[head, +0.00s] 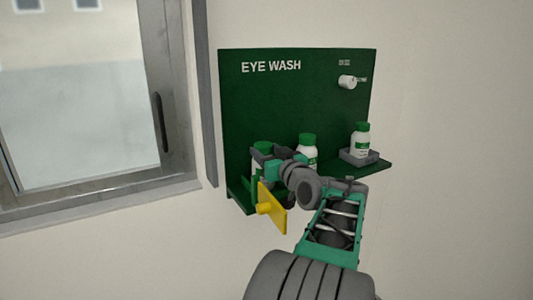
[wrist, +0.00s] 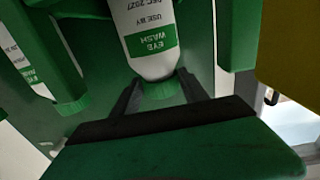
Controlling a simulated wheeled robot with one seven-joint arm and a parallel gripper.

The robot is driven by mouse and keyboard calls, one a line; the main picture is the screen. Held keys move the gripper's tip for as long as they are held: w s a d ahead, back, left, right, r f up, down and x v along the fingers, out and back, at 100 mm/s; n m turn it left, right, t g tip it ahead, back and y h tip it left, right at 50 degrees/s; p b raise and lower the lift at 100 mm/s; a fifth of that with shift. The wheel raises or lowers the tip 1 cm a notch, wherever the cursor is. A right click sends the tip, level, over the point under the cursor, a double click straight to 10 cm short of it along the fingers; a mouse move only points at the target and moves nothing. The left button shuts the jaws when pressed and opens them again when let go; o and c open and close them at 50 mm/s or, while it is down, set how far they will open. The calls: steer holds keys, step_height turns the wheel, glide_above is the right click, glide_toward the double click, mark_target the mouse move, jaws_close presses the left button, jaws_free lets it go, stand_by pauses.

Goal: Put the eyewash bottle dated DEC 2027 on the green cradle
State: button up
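A white bottle with a green label reading EYE WASH, USE BY, DEC 2027 fills the upper middle of the wrist view (wrist: 150,35), its green cap (wrist: 162,90) downward in that picture. The fingers of my gripper (wrist: 160,92) lie on either side of the cap; whether they press on it I cannot tell. In the head view my gripper (head: 272,163) is at the left end of the shelf, partly hiding the left bottle (head: 262,149). I cannot pick out a green cradle apart from the green shelf.
A middle bottle (head: 308,152) stands beside my gripper; it also shows in the wrist view (wrist: 25,58). A right bottle (head: 361,139) stands on a grey tray (head: 358,158). A yellow plate (head: 271,208) is close below my gripper. The green EYE WASH board (head: 290,95) rises behind.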

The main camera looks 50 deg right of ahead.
steer(key=o, duration=0.4)
steer(key=shift+s+f, duration=0.1)
steer(key=b+v, duration=0.1)
steer(key=v, duration=0.6)
steer(key=shift+s+a+b, duration=0.15)
steer(key=shift+s+b, duration=0.15)
